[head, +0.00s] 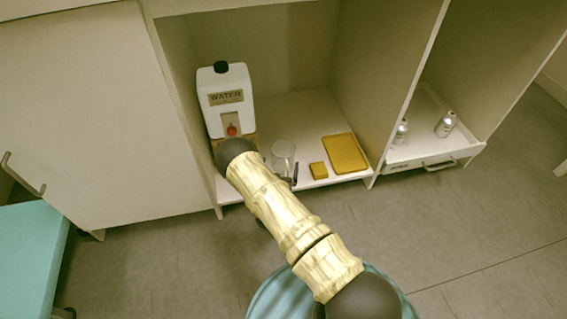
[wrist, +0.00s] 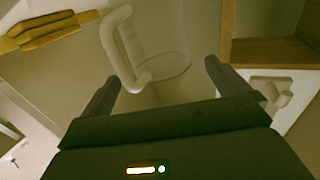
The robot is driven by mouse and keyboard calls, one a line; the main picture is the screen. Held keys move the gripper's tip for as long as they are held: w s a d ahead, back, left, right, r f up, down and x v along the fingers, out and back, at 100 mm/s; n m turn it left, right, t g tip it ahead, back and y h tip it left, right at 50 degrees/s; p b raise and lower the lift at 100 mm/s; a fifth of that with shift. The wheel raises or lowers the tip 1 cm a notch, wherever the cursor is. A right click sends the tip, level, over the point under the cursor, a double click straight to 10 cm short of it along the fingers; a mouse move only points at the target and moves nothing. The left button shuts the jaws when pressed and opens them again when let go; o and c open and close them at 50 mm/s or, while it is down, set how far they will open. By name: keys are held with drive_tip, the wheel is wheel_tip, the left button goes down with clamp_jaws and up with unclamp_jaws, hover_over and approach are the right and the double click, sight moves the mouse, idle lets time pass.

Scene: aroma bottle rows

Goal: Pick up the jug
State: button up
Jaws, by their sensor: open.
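The jug (head: 284,153) is clear glass and stands on the cabinet's bottom shelf, right of the water container. In the wrist view, the jug's pale handle (wrist: 124,48) and faint round rim lie ahead of my gripper (wrist: 161,72). The gripper's two dark fingers are spread, one on each side of the jug in the picture, with nothing held between them. I cannot tell whether they touch it. In the head view, my arm hides most of my gripper (head: 294,177) and covers the area just in front of the jug.
A white water container (head: 225,105) with a black cap and red tap stands left of the jug. Side panels bound the shelf. Two small bottles stand in a drawer (head: 432,150) at right.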

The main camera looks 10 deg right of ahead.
sight(281, 159)
drive_tip(key=b+x, duration=0.2)
drive_tip(key=x, duration=0.1)
drive_tip(key=shift+w+d, duration=0.15)
drive_tip(key=shift+w, duration=0.25)
drive_tip(key=shift+r, duration=0.1)
drive_tip(key=shift+d, duration=0.15)
drive_tip(key=c, duration=1.1)
drive_tip(key=shift+o, duration=0.2)
drive_tip(key=shift+r, duration=0.15)
wheel_tip(281, 159, up, 10)
drive_tip(key=p, duration=0.6)
